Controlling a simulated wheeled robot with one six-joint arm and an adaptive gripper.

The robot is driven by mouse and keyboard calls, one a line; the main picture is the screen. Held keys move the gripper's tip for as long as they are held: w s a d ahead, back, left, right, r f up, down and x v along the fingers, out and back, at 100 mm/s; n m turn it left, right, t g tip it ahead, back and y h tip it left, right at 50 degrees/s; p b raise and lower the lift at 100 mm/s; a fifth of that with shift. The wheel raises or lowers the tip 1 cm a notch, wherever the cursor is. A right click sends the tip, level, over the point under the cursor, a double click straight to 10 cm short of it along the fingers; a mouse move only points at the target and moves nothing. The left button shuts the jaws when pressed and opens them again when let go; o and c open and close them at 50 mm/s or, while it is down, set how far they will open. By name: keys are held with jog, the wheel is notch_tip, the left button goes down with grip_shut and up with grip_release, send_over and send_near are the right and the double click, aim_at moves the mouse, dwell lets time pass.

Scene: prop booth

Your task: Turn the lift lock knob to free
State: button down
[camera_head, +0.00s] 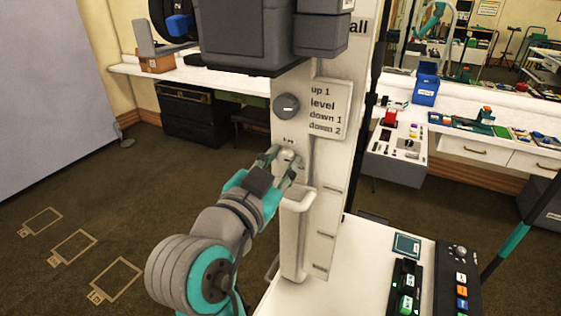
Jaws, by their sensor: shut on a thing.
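My gripper (285,158) is in the middle of the head view, at the front face of a white column (325,180). It is shut on a small pale knob (287,155) that stands out from the column, and its fingers cover part of it. The tiny label above this knob is too small to read surely. A round grey knob (287,106) with a pale pointer mark sits higher on the column, apart from my gripper. Beside it is a sign (330,108) reading up 1, level, down 1, down 2.
A white bin-like holder (297,232) juts from the column just below my gripper. A dark grey housing (235,40) overhangs above. A white table with a black control panel (458,280) is at lower right. Open floor (90,205) with taped outlines lies left.

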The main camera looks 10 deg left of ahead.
jog(key=n, duration=0.7)
jog(key=shift+n, duration=0.4)
jog(key=n, duration=0.4)
jog(key=shift+a+g, duration=0.1)
jog(key=shift+g, duration=0.2)
jog(key=shift+n, duration=2)
jog(key=c, duration=0.8)
grip_release()
jog(key=shift+c, duration=0.2)
